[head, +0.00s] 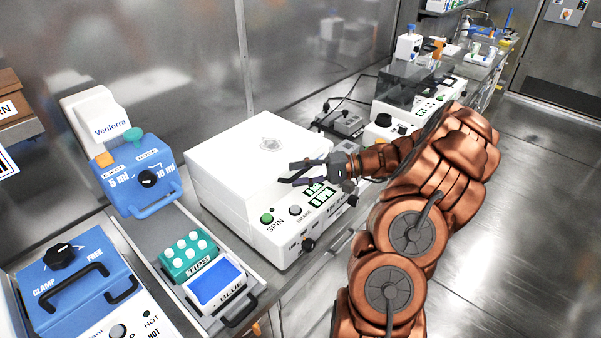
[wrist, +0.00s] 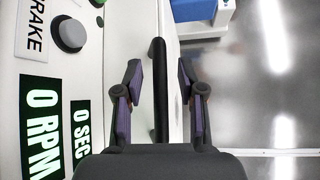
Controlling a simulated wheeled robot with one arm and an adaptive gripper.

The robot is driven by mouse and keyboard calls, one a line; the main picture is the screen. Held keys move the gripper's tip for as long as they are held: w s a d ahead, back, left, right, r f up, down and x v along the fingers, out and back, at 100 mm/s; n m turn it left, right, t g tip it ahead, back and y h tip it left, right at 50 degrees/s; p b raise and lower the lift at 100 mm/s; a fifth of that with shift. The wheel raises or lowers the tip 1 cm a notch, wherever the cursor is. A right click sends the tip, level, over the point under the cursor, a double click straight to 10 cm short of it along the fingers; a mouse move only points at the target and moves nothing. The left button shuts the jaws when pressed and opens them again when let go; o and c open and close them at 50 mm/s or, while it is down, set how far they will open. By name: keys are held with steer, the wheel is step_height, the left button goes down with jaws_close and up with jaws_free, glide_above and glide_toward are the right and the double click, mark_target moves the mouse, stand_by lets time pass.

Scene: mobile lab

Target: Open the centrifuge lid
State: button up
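The white centrifuge (head: 275,243) stands on the bench in the middle of the head view. Its white lid (head: 240,150) is down. The front panel has SPIN and BRAKE buttons; in the wrist view its display (wrist: 42,125) reads 0 RPM and 0 SEC. My gripper (head: 293,174) is at the front of the lid, above the panel. In the wrist view my gripper (wrist: 160,88) is open, its two fingers on either side of a black handle bar (wrist: 158,65). I see gaps between the bar and both fingers. Whether the fingertips reach past the bar is unclear.
A blue pipette-type box (head: 140,180), a teal tip rack (head: 187,258) and a blue clamp unit (head: 75,285) stand to the left. More bench instruments (head: 405,90) stand behind to the right. The floor (head: 520,220) on the right is clear.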

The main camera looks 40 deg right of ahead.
steer(key=shift+c, duration=0.2)
jaws_close()
stand_by(0.4)
